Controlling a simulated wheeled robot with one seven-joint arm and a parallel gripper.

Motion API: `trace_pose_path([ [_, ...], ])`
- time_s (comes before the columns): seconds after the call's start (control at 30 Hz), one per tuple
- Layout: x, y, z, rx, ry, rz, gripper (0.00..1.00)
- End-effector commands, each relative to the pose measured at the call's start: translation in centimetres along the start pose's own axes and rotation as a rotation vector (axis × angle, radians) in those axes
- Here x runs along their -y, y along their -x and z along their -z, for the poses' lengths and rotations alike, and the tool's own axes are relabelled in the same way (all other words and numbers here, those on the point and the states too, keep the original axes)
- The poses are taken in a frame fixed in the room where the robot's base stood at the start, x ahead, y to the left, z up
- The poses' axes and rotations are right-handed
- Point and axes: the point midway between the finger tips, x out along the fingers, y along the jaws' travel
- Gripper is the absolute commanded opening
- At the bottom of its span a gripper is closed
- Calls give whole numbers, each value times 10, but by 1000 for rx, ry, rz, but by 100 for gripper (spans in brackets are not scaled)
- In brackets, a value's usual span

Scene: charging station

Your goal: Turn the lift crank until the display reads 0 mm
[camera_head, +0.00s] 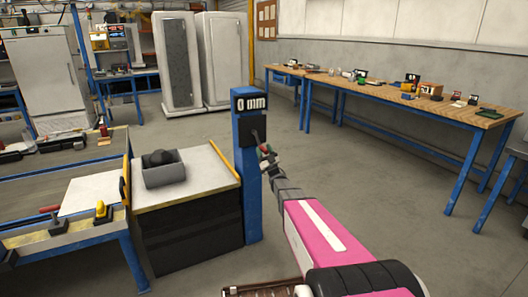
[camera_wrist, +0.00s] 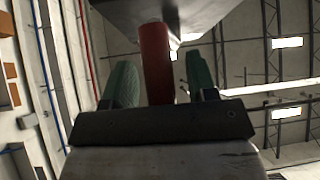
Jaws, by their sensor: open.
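The display (camera_head: 251,103) on top of the blue post (camera_head: 248,190) reads "0 mm". The lift crank is on the post's front, below the display, with a dark arm (camera_head: 256,135) and a red handle (camera_head: 266,149). My gripper (camera_head: 268,160) is at the crank handle. In the wrist view the red handle (camera_wrist: 156,62) stands between the two green fingers of my gripper (camera_wrist: 160,85). The fingers are open, with gaps on both sides of the handle. A dark part of the crank hides the handle's far end.
A low cabinet (camera_head: 205,181) with a grey bin (camera_head: 164,176) stands left of the post. A blue-framed workbench (camera_head: 70,246) is at the left. A long wooden-topped bench (camera_head: 385,96) with several small items runs along the right wall. The floor (camera_head: 340,165) between is clear.

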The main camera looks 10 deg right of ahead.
Motion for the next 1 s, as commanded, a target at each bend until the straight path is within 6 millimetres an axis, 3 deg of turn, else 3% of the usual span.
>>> trace_pose_path([
  [0.03, 0, 0, 0, 0, 0, 0, 53],
  [0.07, 0, 0, 0, 0, 0, 0, 46],
  [0.2, 0, 0, 0, 0, 0, 0, 1],
  [0.57, -4, 0, 0, -1, 28, 28, 0],
  [1.0, -29, -8, 8, -2, 246, 243, 0],
])
